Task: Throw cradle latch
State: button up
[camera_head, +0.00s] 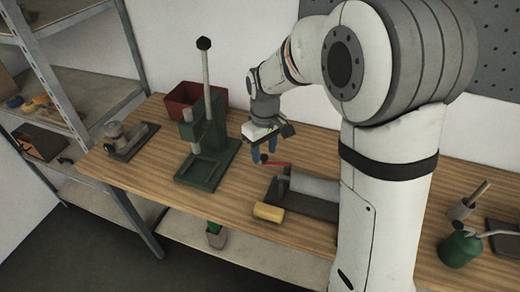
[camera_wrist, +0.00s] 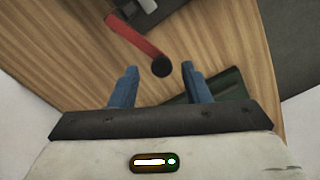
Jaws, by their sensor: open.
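The cradle (camera_head: 312,190) is a dark base with a grey cylinder on the wooden bench. Its latch is a red lever (camera_head: 273,163) with a dark round knob, at the cradle's left end. In the wrist view the red lever (camera_wrist: 137,37) slants down to its dark knob (camera_wrist: 161,66), which lies ahead of and between the two blue fingertips. My gripper (camera_head: 263,146) is open and empty, just above and left of the lever. Its blue fingers also show in the wrist view (camera_wrist: 160,72). They appear apart from the knob; the exact height gap cannot be told.
A green press (camera_head: 208,150) with a tall upright lever stands left of my gripper. A red bin (camera_head: 182,101) is behind it. A green can (camera_head: 459,249) stands at the right. Bare bench lies front left.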

jog(key=shift+f, duration=0.25)
grip_shut()
dwell(0.3)
